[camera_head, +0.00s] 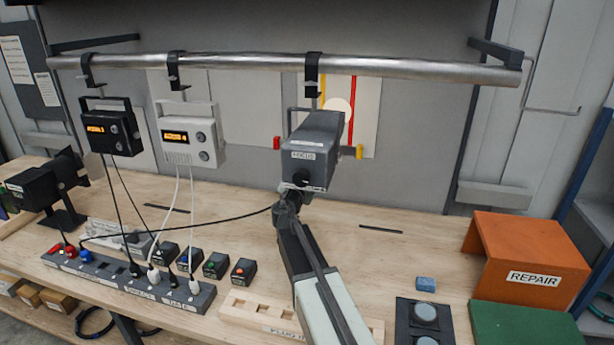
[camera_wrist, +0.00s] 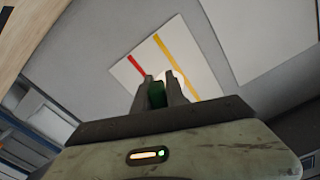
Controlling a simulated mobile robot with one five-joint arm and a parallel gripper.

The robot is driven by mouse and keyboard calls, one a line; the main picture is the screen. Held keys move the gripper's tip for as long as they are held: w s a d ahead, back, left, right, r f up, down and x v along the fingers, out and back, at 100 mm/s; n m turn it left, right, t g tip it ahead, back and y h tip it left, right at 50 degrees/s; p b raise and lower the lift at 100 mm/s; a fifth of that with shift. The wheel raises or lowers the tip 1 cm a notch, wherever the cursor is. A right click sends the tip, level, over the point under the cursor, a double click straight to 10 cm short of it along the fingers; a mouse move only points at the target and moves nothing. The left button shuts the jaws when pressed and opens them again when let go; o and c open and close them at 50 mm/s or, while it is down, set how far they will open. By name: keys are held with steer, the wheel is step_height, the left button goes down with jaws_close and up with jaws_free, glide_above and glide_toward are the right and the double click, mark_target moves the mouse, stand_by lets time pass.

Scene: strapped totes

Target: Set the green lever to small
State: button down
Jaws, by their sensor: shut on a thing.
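A grey lamp (camera_head: 313,150) labelled FOCUS hangs from the metal rail by a black hook. A red lever (camera_head: 277,142) sticks out on its left and a yellow lever (camera_head: 359,152) on its right. My gripper (camera_head: 298,187) is at the lamp's lower near side, in front of it. In the wrist view my gripper (camera_wrist: 159,85) is shut on a green piece, the green lever (camera_wrist: 157,96), seen between the two dark fingers. In the head view the green lever is hidden. A pale round light spot (camera_head: 338,108) shows on the white board, partly behind the lamp.
The steel rail (camera_head: 230,62) crosses above the bench. Black (camera_head: 112,128) and white (camera_head: 190,134) boxes hang at left with cables.

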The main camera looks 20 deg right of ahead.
steer(key=shift+a, duration=0.15)
steer(key=c, duration=1.4)
jaws_free()
steer(key=shift+a, duration=0.2)
steer(key=shift+o, duration=0.2)
steer(key=v, duration=0.7)
steer(key=shift+s, duration=0.35)
steer(key=shift+a, duration=0.15)
